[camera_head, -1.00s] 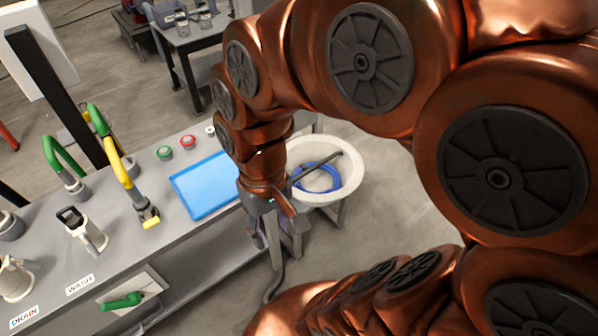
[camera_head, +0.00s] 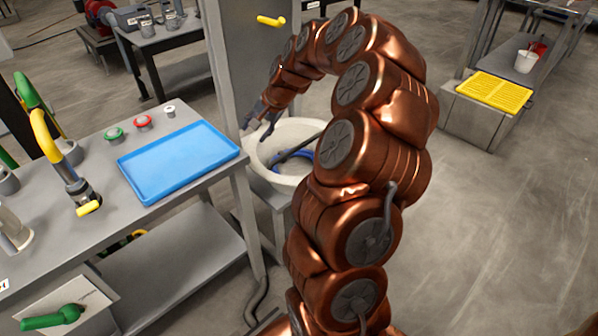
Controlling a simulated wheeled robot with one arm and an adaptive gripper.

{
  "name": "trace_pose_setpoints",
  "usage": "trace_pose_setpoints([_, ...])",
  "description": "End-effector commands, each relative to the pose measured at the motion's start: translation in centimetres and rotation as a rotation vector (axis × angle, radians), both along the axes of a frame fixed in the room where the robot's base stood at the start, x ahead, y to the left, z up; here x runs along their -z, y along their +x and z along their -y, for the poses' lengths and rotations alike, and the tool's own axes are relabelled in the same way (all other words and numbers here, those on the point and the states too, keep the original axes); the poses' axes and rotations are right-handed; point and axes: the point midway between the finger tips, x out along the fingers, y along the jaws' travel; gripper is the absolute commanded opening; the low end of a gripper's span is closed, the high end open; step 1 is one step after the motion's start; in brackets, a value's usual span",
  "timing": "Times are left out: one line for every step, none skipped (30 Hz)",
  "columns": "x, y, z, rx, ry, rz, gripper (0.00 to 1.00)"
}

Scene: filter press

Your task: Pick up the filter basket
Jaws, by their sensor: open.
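A white round basin (camera_head: 262,176) stands just right of the steel bench. In it lie a blue ring-like item (camera_head: 276,167) and a dark bar (camera_head: 302,146) slanting up to the right. I cannot tell whether these are the filter basket or something else; my arm hides the basin's right side. No other thing in view is clearly the filter basket. My gripper (camera_head: 259,121) is open, its dark fingers apart and pointing down at the basin's far left rim. Nothing shows between them.
A blue tray (camera_head: 178,160) lies on the bench, with a green button (camera_head: 114,134), a red button (camera_head: 143,122) and a yellow-handled valve (camera_head: 80,190). A grey cabinet (camera_head: 243,55) stands behind the basin. A yellow grate (camera_head: 494,92) is at far right, with open floor before it.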

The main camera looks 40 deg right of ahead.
Motion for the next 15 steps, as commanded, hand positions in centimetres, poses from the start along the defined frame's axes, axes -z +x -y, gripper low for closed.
trace_pose_setpoints([3.4,0.2,3.3,0.081,0.011,0.009,0.48])
trace_pose_setpoints([4.5,0.2,4.9,0.123,0.017,0.014,0.48])
trace_pose_setpoints([6.1,0.0,7.0,0.178,0.026,0.016,0.48])
trace_pose_setpoints([7.1,-0.1,8.4,0.215,0.031,0.019,0.48])
trace_pose_setpoints([7.9,-0.3,9.9,0.251,0.035,0.023,0.48])
trace_pose_setpoints([9.0,-0.6,11.6,0.296,0.039,0.027,0.48])
trace_pose_setpoints([9.8,-0.8,12.8,0.325,0.041,0.03,0.48])
trace_pose_setpoints([10.5,-1.1,13.8,0.35,0.042,0.03,0.48])
trace_pose_setpoints([11.3,-1.4,14.9,0.381,0.044,0.032,0.48])
trace_pose_setpoints([11.7,-1.6,15.6,0.399,0.046,0.033,0.48])
trace_pose_setpoints([12.1,-1.8,16.2,0.416,0.046,0.035,0.48])
trace_pose_setpoints([12.4,-2.0,16.8,0.431,0.047,0.036,0.48])
trace_pose_setpoints([12.6,-2.1,17.2,0.44,0.047,0.037,0.48])
trace_pose_setpoints([12.8,-2.1,17.4,0.446,0.047,0.038,0.48])
trace_pose_setpoints([13.1,-2.1,17.6,0.452,0.048,0.039,0.48])
